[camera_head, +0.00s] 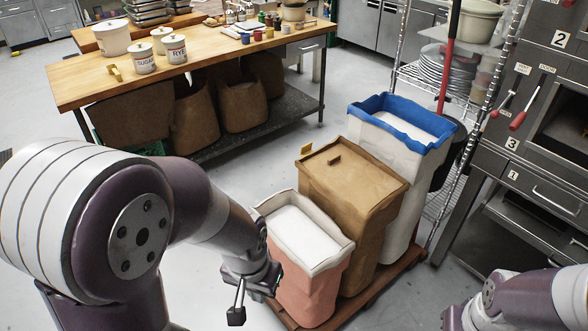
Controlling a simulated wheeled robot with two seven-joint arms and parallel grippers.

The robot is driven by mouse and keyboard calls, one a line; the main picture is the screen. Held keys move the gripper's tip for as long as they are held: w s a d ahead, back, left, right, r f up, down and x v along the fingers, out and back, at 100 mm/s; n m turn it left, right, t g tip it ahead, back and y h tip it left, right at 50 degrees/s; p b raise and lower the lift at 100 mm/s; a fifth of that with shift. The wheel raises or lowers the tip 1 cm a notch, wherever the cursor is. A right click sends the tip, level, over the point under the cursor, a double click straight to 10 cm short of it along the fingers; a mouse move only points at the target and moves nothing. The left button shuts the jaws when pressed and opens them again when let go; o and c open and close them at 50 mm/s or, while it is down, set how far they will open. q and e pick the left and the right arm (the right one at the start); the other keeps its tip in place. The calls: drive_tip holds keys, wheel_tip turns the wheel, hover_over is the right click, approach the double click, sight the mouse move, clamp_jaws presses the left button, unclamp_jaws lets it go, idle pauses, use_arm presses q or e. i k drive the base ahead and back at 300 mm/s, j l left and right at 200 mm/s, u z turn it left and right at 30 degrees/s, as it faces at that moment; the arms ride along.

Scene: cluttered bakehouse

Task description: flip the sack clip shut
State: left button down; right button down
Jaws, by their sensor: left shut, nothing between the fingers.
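My left gripper (237,314) is shut and empty. It hangs low, pointing down, in front and left of the pink sack, apart from the brown sack's top. My right arm enters at the lower right; its gripper is mostly cut off by the frame.
An open pink sack (311,290) of white powder and a blue-rimmed white sack (404,150) flank the brown one on a wooden dolly (386,281). A wooden table (205,62) with jars stands behind left. Ovens (545,150) stand right. Floor between is clear.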

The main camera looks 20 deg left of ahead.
sight(305, 149)
drive_tip(key=z, duration=1.9)
drive_tip(key=j+z, duration=0.15)
drive_tip(key=k+j+z, duration=0.15)
drive_tip(key=j, duration=0.2)
drive_tip(key=k+j, duration=0.15)
drive_tip(key=j, duration=0.25)
drive_tip(key=k+j, duration=0.15)
drive_tip(key=j, duration=0.3)
drive_tip(key=k+j, duration=0.15)
drive_tip(key=j, duration=0.25)
drive_tip(key=k+j, duration=0.15)
drive_tip(key=j, duration=0.25)
drive_tip(key=k+j, duration=0.15)
drive_tip(key=j, duration=0.3)
drive_tip(key=k+j, duration=0.15)
drive_tip(key=j, duration=0.25)
drive_tip(key=k+j, duration=0.15)
drive_tip(key=j, duration=0.25)
drive_tip(key=k+j, duration=0.15)
drive_tip(key=j, duration=0.3)
